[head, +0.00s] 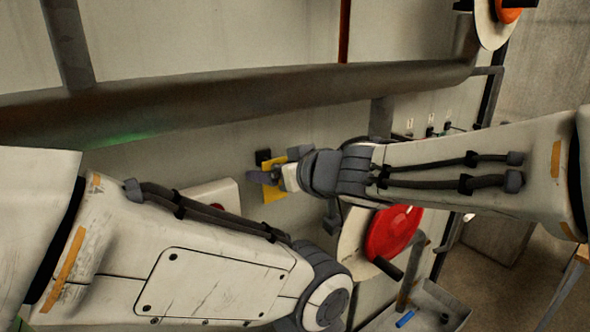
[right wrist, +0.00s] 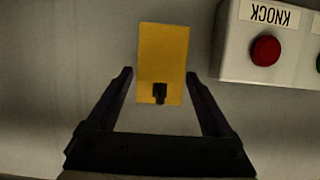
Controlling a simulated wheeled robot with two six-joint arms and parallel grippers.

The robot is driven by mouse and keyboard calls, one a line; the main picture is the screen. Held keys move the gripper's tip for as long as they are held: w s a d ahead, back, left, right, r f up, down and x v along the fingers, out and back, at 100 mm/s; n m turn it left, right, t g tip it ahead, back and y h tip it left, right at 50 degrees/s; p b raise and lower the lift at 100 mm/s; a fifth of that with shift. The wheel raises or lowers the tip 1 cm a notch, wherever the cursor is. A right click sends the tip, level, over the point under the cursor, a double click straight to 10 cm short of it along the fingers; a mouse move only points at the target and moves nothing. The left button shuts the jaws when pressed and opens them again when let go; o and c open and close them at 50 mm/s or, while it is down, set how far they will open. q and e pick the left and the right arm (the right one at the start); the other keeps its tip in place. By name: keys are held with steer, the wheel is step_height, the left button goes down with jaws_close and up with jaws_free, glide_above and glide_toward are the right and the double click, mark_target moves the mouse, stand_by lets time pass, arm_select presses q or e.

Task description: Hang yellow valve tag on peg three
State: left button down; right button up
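The yellow tag (right wrist: 162,50) is a flat rectangle against the grey wall, with a small dark peg or hook (right wrist: 160,93) showing at one end. In the head view the tag (head: 274,190) is partly hidden by my right gripper (head: 264,178). In the right wrist view my right gripper (right wrist: 158,76) is open, one finger on each side of the tag, with gaps visible. Several small dark pegs (head: 430,131) with white labels above are on the wall further right; their numbers are unreadable. My left arm crosses the lower left; its gripper is out of view.
A pale box (right wrist: 230,55) labelled KNOCK with a red button (right wrist: 265,50) is beside the tag. A thick pipe (head: 230,102) runs above. A red round part (head: 392,232) on a pale disc and a grey tray (head: 440,300) are below my right arm.

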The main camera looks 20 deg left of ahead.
steer(key=c, duration=1)
steer(key=shift+r+p, duration=0.2)
steer(key=shift+p, duration=0.15)
steer(key=shift+s+d, duration=0.1)
steer(key=shift+d, duration=0.05)
steer(key=shift+s+d, duration=0.95)
steer(key=shift+d, duration=0.25)
steer(key=shift+s+d+p, duration=0.1)
steer(key=shift+d+p, duration=0.05)
steer(key=shift+p, duration=0.15)
steer(key=shift+s+d+p, duration=0.45)
steer(key=shift+s+d, duration=0.45)
steer(key=shift+d, duration=0.25)
steer(key=shift+s+d+p, duration=0.4)
steer(key=shift+s+d, duration=0.5)
steer(key=shift+d, duration=0.25)
